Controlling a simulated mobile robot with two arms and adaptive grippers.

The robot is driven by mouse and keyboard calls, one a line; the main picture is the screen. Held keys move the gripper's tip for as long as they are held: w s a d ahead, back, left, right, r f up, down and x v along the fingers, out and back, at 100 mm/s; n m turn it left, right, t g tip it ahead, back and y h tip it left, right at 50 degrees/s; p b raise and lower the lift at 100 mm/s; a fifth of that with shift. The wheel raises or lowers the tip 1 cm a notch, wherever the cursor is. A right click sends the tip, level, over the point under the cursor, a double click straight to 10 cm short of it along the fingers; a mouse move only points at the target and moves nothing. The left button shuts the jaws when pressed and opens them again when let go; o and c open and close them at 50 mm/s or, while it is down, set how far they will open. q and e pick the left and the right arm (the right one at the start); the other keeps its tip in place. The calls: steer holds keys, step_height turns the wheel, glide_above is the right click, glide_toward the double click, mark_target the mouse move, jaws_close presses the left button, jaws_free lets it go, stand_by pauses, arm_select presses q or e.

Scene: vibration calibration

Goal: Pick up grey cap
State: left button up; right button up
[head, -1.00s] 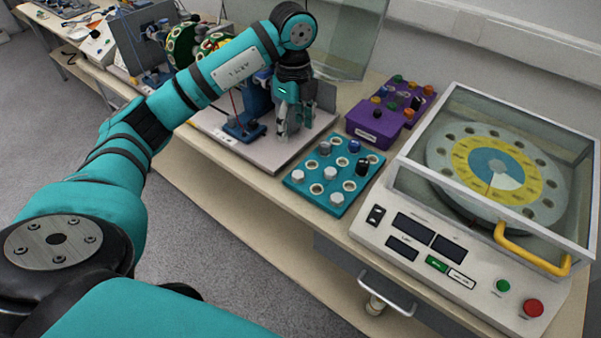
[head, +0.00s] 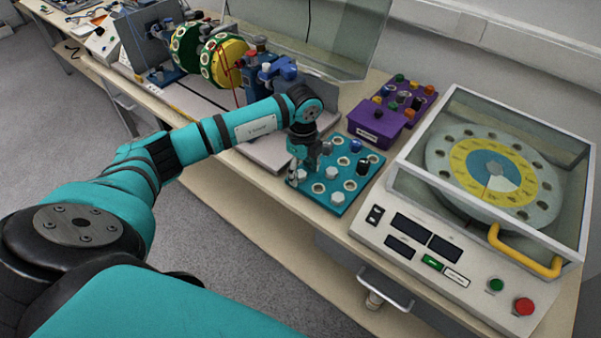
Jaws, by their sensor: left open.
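The teal rack (head: 319,190) stands on the bench with several open holes and caps. A small grey cap (head: 326,148) sits at its back left, partly hidden by my left gripper (head: 301,172). That gripper points down over the rack's left corner, open, with its fingertips close around or beside a pale cap there. Whether they touch it I cannot tell. My right gripper is out of view.
A purple box (head: 379,126) with coloured caps stands behind the rack. The calibration machine (head: 421,258) with a clear lid and yellow handle (head: 523,252) is on the right. A stand with green and yellow discs (head: 222,62) is at the back left.

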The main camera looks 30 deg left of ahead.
arm_select(q)
steer(key=shift+f, duration=0.3)
steer(key=shift+c, duration=0.4)
steer(key=c, duration=0.7)
steer(key=shift+o, duration=0.2)
steer(key=shift+r, duration=0.1)
